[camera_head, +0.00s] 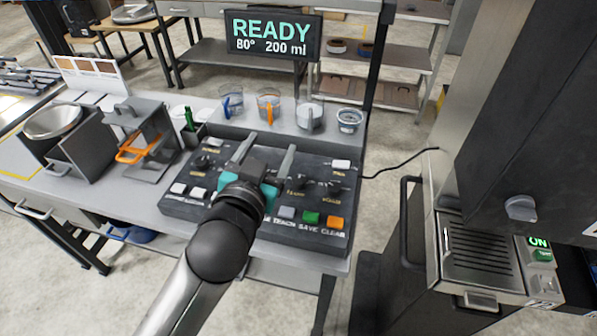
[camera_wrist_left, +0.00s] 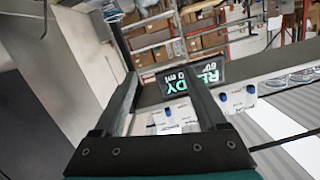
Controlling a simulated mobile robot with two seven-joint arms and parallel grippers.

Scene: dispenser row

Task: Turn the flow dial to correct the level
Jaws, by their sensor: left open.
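A dark control panel (camera_head: 262,236) lies on the grey bench. It carries small black dials on the left (camera_head: 200,162) and right (camera_head: 333,187); their labels are too small to read, so I cannot tell which is the flow dial. A black display (camera_head: 273,35) behind it reads READY, 80°, 200 ml; it shows rotated in the left wrist view (camera_wrist_left: 193,78). My left gripper (camera_head: 266,151) is above the middle of the panel, open, fingers apart with nothing between them. It hides part of the panel. The wrist view (camera_wrist_left: 161,76) also shows the fingers spread. My right gripper is not in view.
Several clear cups, one with orange contents (camera_head: 268,104), stand in a row behind the panel. An orange-handled stand (camera_head: 140,147) is at the left. A grey machine with a drip grate (camera_head: 478,249) stands at the right. Coloured buttons line the panel's front edge.

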